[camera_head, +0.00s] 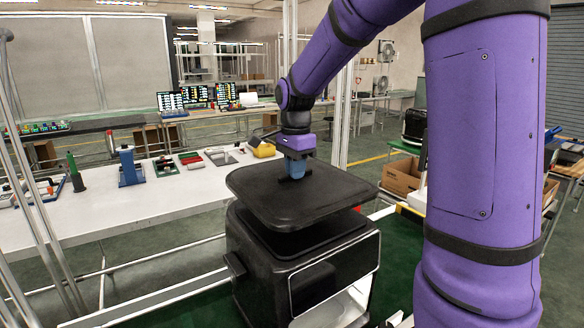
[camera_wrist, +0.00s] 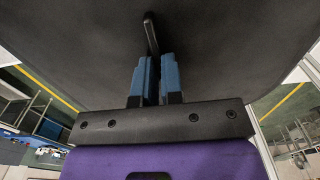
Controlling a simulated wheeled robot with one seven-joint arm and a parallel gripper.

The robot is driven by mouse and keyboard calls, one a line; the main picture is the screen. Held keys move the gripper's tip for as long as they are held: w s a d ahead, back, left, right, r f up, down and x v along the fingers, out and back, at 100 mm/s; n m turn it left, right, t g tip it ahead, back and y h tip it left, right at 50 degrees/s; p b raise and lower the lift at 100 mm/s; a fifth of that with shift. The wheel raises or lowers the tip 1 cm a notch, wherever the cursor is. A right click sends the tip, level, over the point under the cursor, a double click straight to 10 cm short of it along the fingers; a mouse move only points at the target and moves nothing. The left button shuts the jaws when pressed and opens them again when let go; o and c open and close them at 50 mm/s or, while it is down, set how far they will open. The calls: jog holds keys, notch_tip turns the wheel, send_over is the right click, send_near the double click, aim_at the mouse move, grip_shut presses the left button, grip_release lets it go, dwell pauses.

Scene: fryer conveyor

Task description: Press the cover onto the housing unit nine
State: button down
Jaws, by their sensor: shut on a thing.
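The cover (camera_head: 262,201) is a wide black plate with rounded corners. In the head view it hangs a little above the housing (camera_head: 262,270), a black box with a glossy front, and a gap shows between them. The cover looks slightly tilted and offset over the housing's top. My gripper (camera_head: 294,177) is above the cover, its blue fingers shut on the handle at the cover's middle. In the wrist view the cover (camera_wrist: 75,50) fills most of the picture, and the blue fingers (camera_wrist: 157,80) close around the black handle (camera_wrist: 151,35). The housing is hidden there.
A white table (camera_head: 120,205) with small tools and parts runs along the left. The housing stands on a green conveyor with pale rails (camera_head: 170,300). A cardboard box (camera_head: 402,177) is on the right, behind my arm. A metal post (camera_head: 343,110) rises behind the cover.

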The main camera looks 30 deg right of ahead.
jog(key=shift+f, duration=0.1)
jog(key=shift+f, duration=3)
jog(key=shift+f, duration=0.7)
jog(key=c, duration=0.8)
grip_release()
jog(key=shift+c, duration=0.2)
jog(key=shift+r, duration=0.15)
jog(key=shift+r, duration=3.4)
